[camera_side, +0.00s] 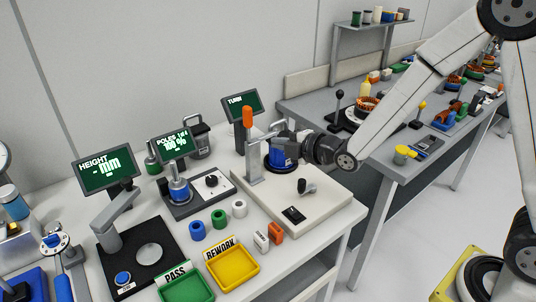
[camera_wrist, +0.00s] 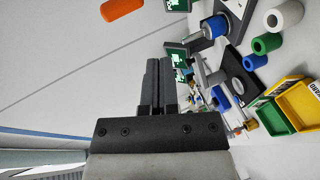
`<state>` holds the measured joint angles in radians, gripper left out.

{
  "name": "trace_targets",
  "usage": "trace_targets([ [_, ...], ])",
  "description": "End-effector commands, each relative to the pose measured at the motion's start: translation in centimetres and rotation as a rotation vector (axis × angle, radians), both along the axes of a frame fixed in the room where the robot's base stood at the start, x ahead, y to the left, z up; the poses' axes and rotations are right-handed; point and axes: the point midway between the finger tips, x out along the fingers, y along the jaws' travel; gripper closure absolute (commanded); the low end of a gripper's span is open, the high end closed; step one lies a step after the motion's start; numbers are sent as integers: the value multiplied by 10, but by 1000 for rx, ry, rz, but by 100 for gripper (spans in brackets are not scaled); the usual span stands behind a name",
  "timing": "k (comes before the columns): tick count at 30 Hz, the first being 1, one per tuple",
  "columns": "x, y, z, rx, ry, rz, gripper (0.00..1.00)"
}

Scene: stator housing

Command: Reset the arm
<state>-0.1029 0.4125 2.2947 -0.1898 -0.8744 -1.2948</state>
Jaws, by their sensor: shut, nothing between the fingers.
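My gripper (camera_wrist: 159,65) has its two dark fingers close together with nothing between them. In the side view my gripper (camera_side: 298,140) is at the end of my arm, over the beige fixture plate (camera_side: 330,208). It points left, close to a dark blue cylindrical part (camera_side: 279,157) on that plate. I cannot tell whether they touch. A clamp post with an orange handle (camera_side: 247,117) stands just left of the part. The orange handle also shows at the top of the wrist view (camera_wrist: 121,8).
The TURN screen (camera_side: 242,104) is behind the clamp. A blue part sits on the POLES station (camera_side: 179,190). Blue, green and white rings (camera_side: 239,208) lie in front. The green PASS tray (camera_side: 186,288) and yellow REWORK tray (camera_side: 233,268) are at the front edge. A second bench (camera_side: 310,102) stands behind.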

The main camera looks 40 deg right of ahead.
Motion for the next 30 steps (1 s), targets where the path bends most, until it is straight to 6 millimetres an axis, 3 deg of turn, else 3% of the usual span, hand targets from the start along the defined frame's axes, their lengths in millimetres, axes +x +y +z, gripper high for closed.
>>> trace_targets([
  [8, -38, -31, -23, 273, 355, -247, 100],
  [15, -86, -53, -41, 507, 629, -531, 100],
  [24, -158, -71, -56, 768, 905, -955, 100],
  [30, -194, -75, -58, 869, 1006, -1172, 100],
])
